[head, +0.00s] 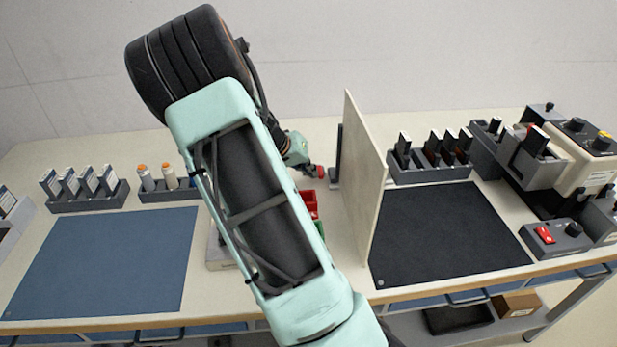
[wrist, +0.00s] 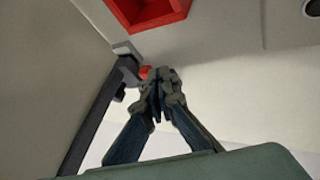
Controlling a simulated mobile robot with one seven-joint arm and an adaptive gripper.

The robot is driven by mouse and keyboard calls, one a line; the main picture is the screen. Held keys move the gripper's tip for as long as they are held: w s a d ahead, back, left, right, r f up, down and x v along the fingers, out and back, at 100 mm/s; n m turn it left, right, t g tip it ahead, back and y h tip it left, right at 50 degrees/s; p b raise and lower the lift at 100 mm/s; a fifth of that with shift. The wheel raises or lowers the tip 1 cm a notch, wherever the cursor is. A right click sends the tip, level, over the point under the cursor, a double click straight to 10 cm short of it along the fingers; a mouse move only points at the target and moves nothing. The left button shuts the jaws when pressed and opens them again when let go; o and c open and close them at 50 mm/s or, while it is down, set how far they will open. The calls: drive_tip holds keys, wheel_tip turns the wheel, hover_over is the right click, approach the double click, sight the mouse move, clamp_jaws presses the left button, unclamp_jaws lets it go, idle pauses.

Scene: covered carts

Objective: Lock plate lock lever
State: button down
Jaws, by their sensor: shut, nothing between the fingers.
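A dark upright plate (head: 335,155) stands near the middle of the bench, just left of the tan divider. It also shows in the wrist view as a long dark bar (wrist: 92,122), with a grey bracket (wrist: 127,67) at its end. A red knob (wrist: 145,72), apparently the lever's end, sits beside this bracket; a red tip also shows in the head view (head: 316,171). My gripper (wrist: 161,80) is shut and empty, its fingertips close to the red knob and partly overlapping it. I cannot tell whether they touch. My arm hides much of this area in the head view.
The tan divider (head: 362,180) rises close to the right of the plate. A red bin (head: 309,203) is near my gripper, also in the wrist view (wrist: 150,12). A blue mat (head: 105,265) and a black mat (head: 440,235) lie clear; racks and devices line the back and right.

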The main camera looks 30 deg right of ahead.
drive_tip(key=shift+s+d, duration=0.25)
drive_tip(key=shift+w, duration=0.15)
